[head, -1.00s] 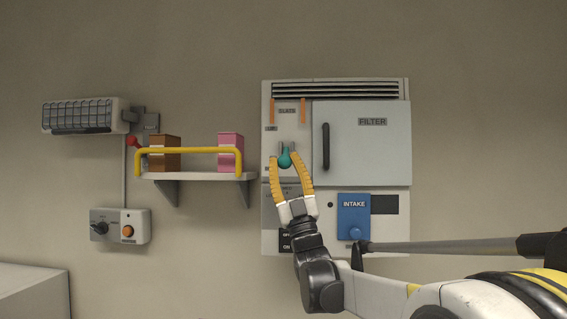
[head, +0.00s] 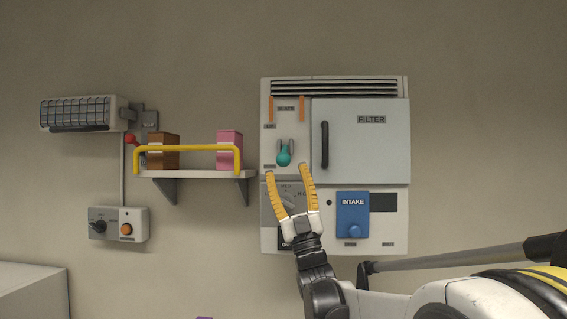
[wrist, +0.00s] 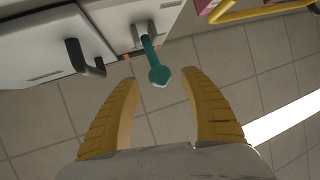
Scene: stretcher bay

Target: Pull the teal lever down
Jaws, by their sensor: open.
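The teal lever (head: 284,158) is on the upper left part of the white wall unit, below the SLATS label, with its round knob at the low end of its bracket. In the wrist view the teal lever (wrist: 156,66) points out from the panel toward the space between my fingers. My gripper (head: 288,169) is open and empty, with its yellow fingers spread just below the knob in the head view. In the wrist view the fingertips of my gripper (wrist: 158,76) lie either side of the knob's line, with no visible contact.
The FILTER door (head: 366,145) with its dark handle (head: 325,145) is right of the lever. A grey dial panel (head: 289,199) is partly behind my gripper. The blue INTAKE box (head: 352,213) is lower right. A shelf (head: 200,174) with a yellow rail (head: 190,149) stands left.

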